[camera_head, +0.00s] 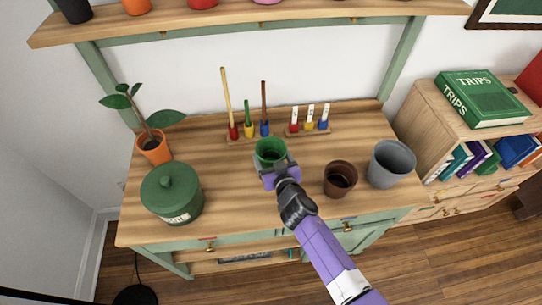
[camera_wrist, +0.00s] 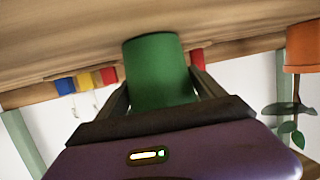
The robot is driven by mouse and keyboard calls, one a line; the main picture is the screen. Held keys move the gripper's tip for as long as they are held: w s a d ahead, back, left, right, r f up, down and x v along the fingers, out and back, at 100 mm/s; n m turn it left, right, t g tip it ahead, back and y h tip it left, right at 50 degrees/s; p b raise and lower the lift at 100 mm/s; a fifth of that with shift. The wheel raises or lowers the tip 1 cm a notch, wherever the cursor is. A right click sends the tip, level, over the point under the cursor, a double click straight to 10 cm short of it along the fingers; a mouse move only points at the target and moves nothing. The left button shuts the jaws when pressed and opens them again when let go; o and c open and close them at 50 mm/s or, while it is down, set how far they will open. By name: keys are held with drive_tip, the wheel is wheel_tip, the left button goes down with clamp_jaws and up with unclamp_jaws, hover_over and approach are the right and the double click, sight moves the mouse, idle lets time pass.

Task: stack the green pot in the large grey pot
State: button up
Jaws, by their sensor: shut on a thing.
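The green pot (camera_head: 270,150) is at the middle of the wooden tabletop, at the end of my arm. My gripper (camera_head: 277,166) is shut on it. In the wrist view the green pot (camera_wrist: 160,75) sits between the two fingers of my gripper (camera_wrist: 162,88). Whether the pot touches the tabletop I cannot tell. The large grey pot (camera_head: 391,164) stands upright on the right part of the tabletop, with its open top showing. It is to the right of my gripper and apart from it.
A brown pot (camera_head: 340,179) stands between my gripper and the grey pot. A green lidded canister (camera_head: 172,193) and a potted plant (camera_head: 153,146) are at the left. Racks of coloured tools (camera_head: 249,130) and small labelled items (camera_head: 309,121) stand behind. A shelf (camera_head: 250,20) hangs above.

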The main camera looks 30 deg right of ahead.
drive_tip(key=o, duration=1.4)
drive_tip(key=shift+f, duration=0.1)
drive_tip(key=shift+c, duration=0.2)
drive_tip(key=shift+r+p, duration=0.3)
drive_tip(key=shift+p, duration=0.05)
drive_tip(key=b+v, duration=0.1)
drive_tip(key=v, duration=1.1)
drive_tip(key=shift+f, duration=0.1)
drive_tip(key=shift+s, duration=0.1)
